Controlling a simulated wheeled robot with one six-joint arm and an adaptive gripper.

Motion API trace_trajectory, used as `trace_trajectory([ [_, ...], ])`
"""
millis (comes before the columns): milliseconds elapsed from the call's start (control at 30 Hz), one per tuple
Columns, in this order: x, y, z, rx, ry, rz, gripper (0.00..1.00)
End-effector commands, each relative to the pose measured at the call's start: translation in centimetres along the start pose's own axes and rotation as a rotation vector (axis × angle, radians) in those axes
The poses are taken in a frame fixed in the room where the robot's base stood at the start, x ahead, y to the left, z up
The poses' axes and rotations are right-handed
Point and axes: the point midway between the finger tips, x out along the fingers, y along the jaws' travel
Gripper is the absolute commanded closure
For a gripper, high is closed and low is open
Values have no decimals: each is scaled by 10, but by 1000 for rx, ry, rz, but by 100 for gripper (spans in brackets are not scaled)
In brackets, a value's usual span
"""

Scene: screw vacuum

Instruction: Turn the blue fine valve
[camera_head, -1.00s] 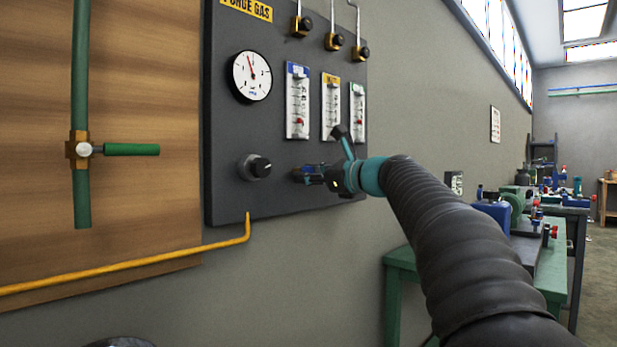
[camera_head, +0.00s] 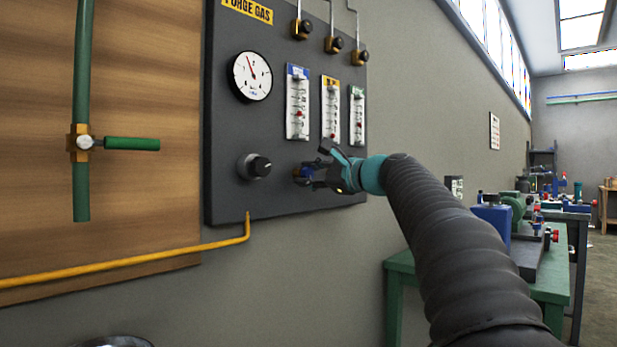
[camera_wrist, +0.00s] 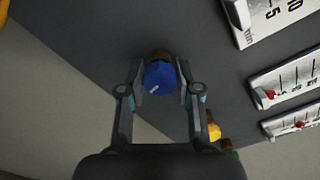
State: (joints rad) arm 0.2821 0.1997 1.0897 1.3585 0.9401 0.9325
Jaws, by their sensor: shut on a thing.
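The blue fine valve (camera_wrist: 160,78) is a small round blue knob with a white pointer line, mounted on a brass base on the dark panel. In the wrist view it sits between the two fingers of my gripper (camera_wrist: 161,82), which is shut on it. The white line points toward the lower left of that view. In the head view my gripper (camera_head: 312,174) reaches the panel from the right, and only a bit of the blue knob and its brass base (camera_head: 299,172) shows; the rest is hidden by the fingers.
The dark panel (camera_head: 225,130) also carries a black knob (camera_head: 258,167), a round gauge (camera_head: 250,76) and three flowmeters, the nearest with a blue top (camera_head: 297,105). A yellow pipe (camera_head: 130,264) runs below. A green bench (camera_head: 400,262) stands at right.

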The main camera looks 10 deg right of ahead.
Motion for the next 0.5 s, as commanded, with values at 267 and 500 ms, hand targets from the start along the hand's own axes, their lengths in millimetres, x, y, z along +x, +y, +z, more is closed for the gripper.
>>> trace_trajectory([
  [267,0,1,0,-6,-2,3,100],
  [500,0,1,0,-5,-2,3,42],
])
